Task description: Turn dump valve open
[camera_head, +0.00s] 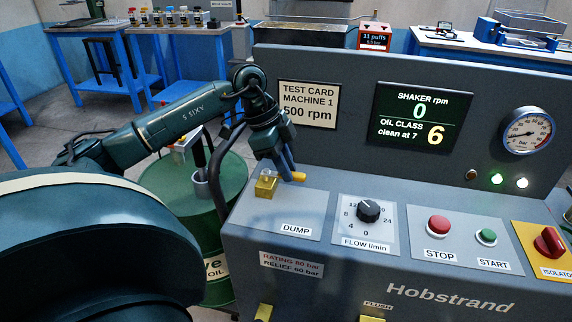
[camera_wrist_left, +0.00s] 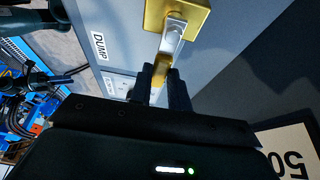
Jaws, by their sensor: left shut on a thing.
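The dump valve (camera_head: 266,184) is a brass block on the left end of the grey machine console, behind the DUMP label (camera_head: 296,230). Its lever has a yellow grip (camera_head: 299,177), which points to the right of the block in the head view. My left gripper (camera_head: 288,168) reaches down from above and is shut on this grip. In the left wrist view the brass block (camera_wrist_left: 184,10) and silver lever (camera_wrist_left: 172,36) show, with the yellow grip (camera_wrist_left: 162,68) between my fingers (camera_wrist_left: 164,80). The fingers hide part of the grip.
A flow knob (camera_head: 368,211), a red STOP button (camera_head: 439,223) and a green START button (camera_head: 486,237) lie to the right. The upright panel with the display (camera_head: 422,118) rises behind. A green oil drum (camera_head: 226,205) and a dark hose (camera_head: 222,165) stand close on the left.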

